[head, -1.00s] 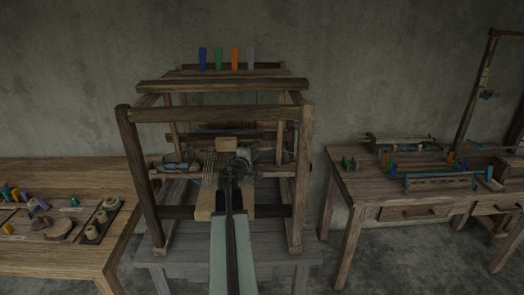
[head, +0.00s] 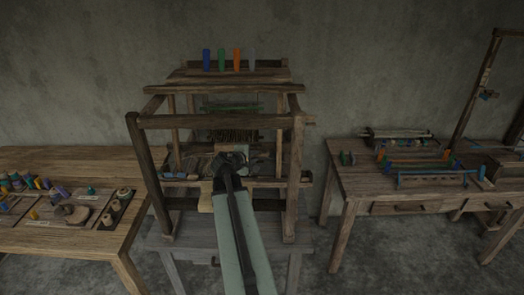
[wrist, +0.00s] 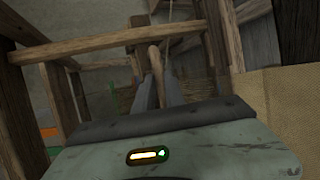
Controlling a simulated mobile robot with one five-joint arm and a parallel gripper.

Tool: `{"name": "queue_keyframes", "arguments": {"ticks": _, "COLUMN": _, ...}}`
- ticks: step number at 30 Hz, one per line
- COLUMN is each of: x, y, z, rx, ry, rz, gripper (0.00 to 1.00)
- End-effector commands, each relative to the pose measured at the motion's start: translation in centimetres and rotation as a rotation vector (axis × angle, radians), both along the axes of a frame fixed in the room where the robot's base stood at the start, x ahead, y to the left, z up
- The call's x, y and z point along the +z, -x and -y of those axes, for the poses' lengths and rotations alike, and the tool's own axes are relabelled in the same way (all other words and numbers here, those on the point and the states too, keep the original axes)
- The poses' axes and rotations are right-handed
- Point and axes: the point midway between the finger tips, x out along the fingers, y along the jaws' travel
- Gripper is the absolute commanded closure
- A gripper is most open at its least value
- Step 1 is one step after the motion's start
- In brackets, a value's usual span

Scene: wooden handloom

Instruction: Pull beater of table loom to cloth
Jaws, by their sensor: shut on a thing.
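The wooden table loom (head: 215,122) stands in the middle of the head view, on a grey bench. My gripper (head: 231,157) reaches in through its front frame. In the wrist view, the two grey fingers of my gripper (wrist: 158,85) are shut on a rounded wooden handle (wrist: 154,55), which appears to be the beater's. The rest of the beater is hard to make out behind my arm and in shadow. Tan cloth (head: 205,202) shows at the loom's front, left of my arm. Woven cloth (wrist: 285,105) also fills the right side of the wrist view.
Loom posts and rails surround my arm closely, including the front top rail (head: 215,121) and right post (head: 295,180). A left table (head: 110,240) holds spools and tools. A right table (head: 375,195) holds small loom parts. Coloured pegs stand atop the loom.

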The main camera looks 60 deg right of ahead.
Motion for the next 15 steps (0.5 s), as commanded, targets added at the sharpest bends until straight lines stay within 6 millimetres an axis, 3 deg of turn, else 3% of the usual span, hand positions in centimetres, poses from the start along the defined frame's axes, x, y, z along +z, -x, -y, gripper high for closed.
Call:
{"name": "queue_keyframes", "arguments": {"ticks": 8, "x": -0.18, "y": 0.10, "z": -0.38, "rx": -0.001, "ry": -0.009, "rz": -0.001, "gripper": 1.00}}
{"name": "queue_keyframes", "arguments": {"ticks": 9, "x": -0.20, "y": 0.13, "z": -0.36, "rx": -0.002, "ry": -0.009, "rz": -0.001, "gripper": 0.83}}
{"name": "queue_keyframes", "arguments": {"ticks": 11, "x": -0.18, "y": 0.18, "z": -0.31, "rx": -0.002, "ry": -0.009, "rz": -0.001, "gripper": 0.66}}
{"name": "queue_keyframes", "arguments": {"ticks": 15, "x": -0.16, "y": 0.28, "z": -0.15, "rx": -0.004, "ry": -0.007, "rz": -0.001, "gripper": 0.64}}
